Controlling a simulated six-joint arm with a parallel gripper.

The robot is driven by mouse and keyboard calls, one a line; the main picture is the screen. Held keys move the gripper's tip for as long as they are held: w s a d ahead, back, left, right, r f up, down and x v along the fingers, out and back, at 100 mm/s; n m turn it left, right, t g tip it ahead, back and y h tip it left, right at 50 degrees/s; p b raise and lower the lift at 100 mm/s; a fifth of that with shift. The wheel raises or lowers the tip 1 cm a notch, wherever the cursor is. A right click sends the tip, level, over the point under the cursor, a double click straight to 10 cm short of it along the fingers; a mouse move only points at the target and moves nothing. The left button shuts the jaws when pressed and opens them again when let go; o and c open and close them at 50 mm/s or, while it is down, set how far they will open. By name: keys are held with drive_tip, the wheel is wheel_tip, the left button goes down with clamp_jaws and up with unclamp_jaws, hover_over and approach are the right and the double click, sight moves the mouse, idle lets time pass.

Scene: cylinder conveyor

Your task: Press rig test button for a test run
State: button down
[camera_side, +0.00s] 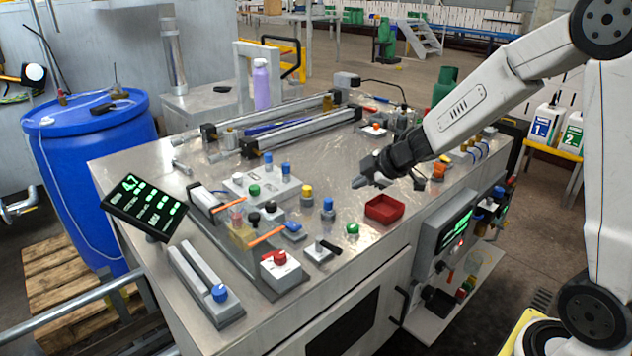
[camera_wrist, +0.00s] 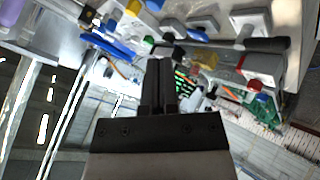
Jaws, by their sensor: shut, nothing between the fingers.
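My gripper (camera_side: 362,182) hangs above the middle right of the steel bench, left of and above a red tray. Its fingers are shut with nothing between them. In the wrist view the closed black fingers (camera_wrist: 159,72) point up the picture, and the view is tilted. My gripper is apart from all of these. I cannot tell from labels which is the rig test button.
The red tray (camera_side: 384,208) lies near the front edge. A black display (camera_side: 145,207) stands at the left corner. A control panel (camera_side: 446,232) is on the bench's front side. Two long cylinders (camera_side: 290,131) lie at the back. Knobs and small valves crowd the left half.

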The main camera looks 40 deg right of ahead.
sight(357, 226)
drive_tip(key=shift+f, duration=0.15)
drive_tip(key=shift+f, duration=4.2)
